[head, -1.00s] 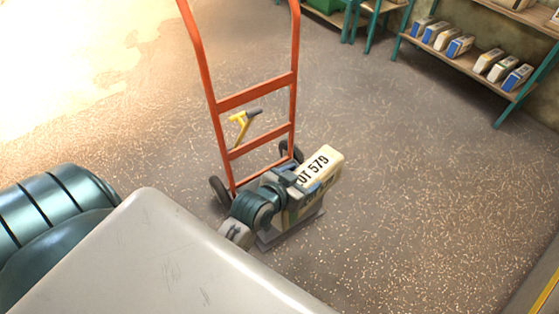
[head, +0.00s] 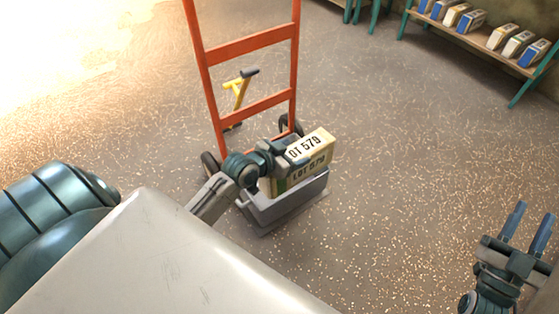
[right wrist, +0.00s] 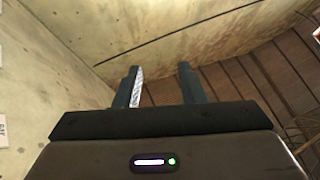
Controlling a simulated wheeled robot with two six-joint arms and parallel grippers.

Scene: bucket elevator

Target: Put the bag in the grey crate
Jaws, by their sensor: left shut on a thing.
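The bag (head: 318,162) is cream with "LOT 579" printed on its top and side. The grey crate (head: 290,207) stands at the foot of the orange hand truck. The bag is upright at the crate's opening, its lower part hidden behind the near wall. I cannot tell whether it touches the crate's floor. My left gripper (head: 284,157) is shut on the bag's left end. My right gripper (head: 526,232) is open and empty at the lower right, well away from the crate; its two separated fingers also show in the right wrist view (right wrist: 160,88).
The orange hand truck (head: 250,45) stands directly behind the crate. A yellow thing with a dark handle (head: 240,90) shows through its frame. A shelf (head: 490,38) with several bags is at the back right. The floor right of the crate is clear.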

